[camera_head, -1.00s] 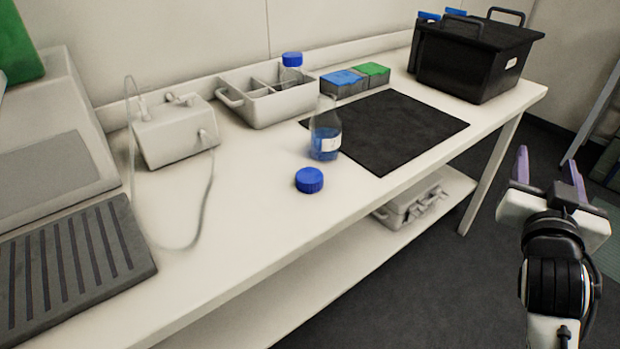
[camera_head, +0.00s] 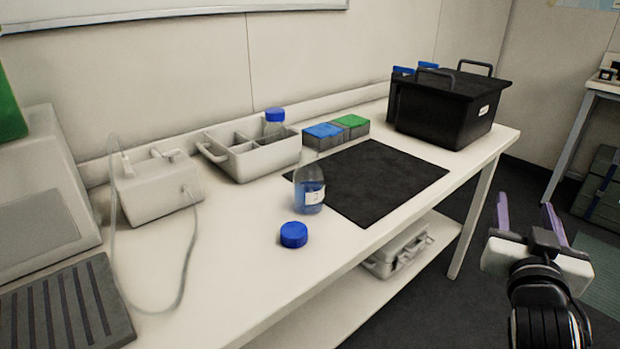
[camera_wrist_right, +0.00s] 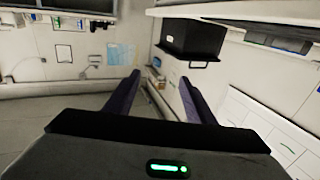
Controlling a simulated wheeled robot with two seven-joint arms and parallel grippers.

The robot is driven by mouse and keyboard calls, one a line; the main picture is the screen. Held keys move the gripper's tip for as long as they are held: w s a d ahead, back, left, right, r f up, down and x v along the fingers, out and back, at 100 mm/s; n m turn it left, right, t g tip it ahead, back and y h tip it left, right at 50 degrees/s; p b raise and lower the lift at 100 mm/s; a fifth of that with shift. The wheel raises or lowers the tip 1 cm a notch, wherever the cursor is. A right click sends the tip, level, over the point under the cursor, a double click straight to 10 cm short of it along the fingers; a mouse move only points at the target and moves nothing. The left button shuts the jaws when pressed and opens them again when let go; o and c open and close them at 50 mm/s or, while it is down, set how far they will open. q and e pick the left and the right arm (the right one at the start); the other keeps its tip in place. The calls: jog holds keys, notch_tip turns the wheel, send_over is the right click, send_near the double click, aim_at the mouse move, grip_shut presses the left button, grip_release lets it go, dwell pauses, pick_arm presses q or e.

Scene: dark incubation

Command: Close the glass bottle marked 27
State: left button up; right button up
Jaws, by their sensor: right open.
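An open glass bottle (camera_head: 309,190) with blue liquid and a white label stands upright on the bench, at the left edge of the black mat. The label's marking is too small to read. A blue screw cap (camera_head: 294,234) lies on the bench just in front of the bottle, apart from it. My right gripper (camera_head: 527,212) is open and empty, off the bench's front edge to the right, well away from bottle and cap. Its two purple fingers also show apart in the right wrist view (camera_wrist_right: 160,92). My left gripper is not in view.
A grey divided caddy (camera_head: 254,158) holds another bottle with a blue cap (camera_head: 275,117). Blue (camera_head: 323,135) and green (camera_head: 351,122) boxes stand beside it. A black crate (camera_head: 447,112) is at the back right. The black mat (camera_head: 375,180) is bare. A white device (camera_head: 158,190) with tubing stands left.

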jog(key=s+a+f+n+g+y, duration=0.1)
jog(key=s+a+f+n+y, duration=0.3)
jog(key=f, duration=0.6)
jog(key=w+a+f+n+g+y, duration=0.1)
jog(key=a+f+y, duration=0.1)
jog(key=a+f, duration=0.6)
jog(key=s+a+f+n+g+y, duration=0.1)
jog(key=s+a+f+g+y, duration=0.1)
jog(key=s+a+f, duration=0.3)
jog(key=s+a+f+n+g+y, duration=0.2)
jog(key=s+a+f, duration=0.4)
jog(key=s+f, duration=0.7)
jog(key=shift+s+a+f+g+y, duration=0.2)
jog(key=shift+f+g+y, duration=0.4)
jog(key=shift+f+y, duration=0.3)
